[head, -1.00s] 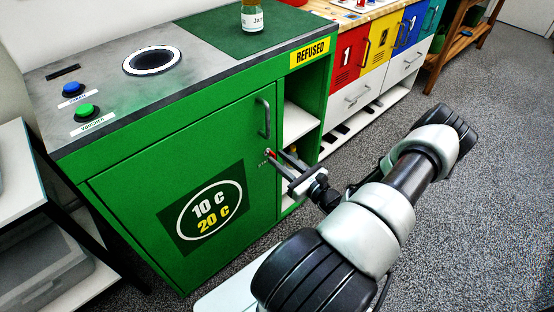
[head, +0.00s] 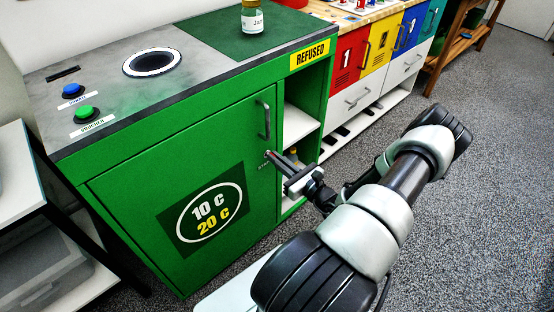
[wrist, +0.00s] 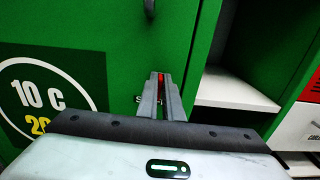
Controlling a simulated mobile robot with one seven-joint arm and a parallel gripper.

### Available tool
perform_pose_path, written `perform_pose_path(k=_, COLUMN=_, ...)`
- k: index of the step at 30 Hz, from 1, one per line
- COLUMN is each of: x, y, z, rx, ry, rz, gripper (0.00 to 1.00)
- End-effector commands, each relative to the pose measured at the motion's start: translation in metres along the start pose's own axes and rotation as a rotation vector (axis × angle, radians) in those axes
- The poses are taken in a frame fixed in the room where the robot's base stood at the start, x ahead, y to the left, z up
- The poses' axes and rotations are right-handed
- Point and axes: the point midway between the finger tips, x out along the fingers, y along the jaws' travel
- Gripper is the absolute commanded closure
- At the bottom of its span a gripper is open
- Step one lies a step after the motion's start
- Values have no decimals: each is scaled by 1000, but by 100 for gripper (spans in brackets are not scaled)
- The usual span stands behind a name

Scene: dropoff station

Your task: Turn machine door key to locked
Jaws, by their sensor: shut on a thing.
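The green machine door (head: 130,180) is closed, with a grey handle (head: 265,120) near its upper right edge. My gripper (head: 272,156) is at the door's right side, below the handle. In the wrist view my gripper (wrist: 162,78) is shut on the red key (wrist: 161,77), of which only a small red part shows between the fingertips. The key sits at the lock on the door face. The fingers hide most of the key and lock, so I cannot tell which way the key is turned. A small label beside the lock is partly covered.
An open shelf compartment (head: 299,124) lies right of the door. The machine top holds a blue button (head: 73,90), a green button (head: 87,113), a round opening (head: 152,62) and a labelled jar (head: 252,20). Coloured lockers (head: 379,48) stand at the back right.

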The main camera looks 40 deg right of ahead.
Motion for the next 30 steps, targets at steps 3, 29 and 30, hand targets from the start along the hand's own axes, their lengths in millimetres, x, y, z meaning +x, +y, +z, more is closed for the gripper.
perform_pose_path(k=3, x=0, y=-1, z=1, rx=41, ry=0, rz=0, gripper=100)
perform_pose_path(k=29, x=0, y=-8, z=-4, rx=791, ry=1, rz=-1, gripper=100)
perform_pose_path(k=30, x=0, y=-8, z=-4, rx=829, ry=1, rz=-1, gripper=100)
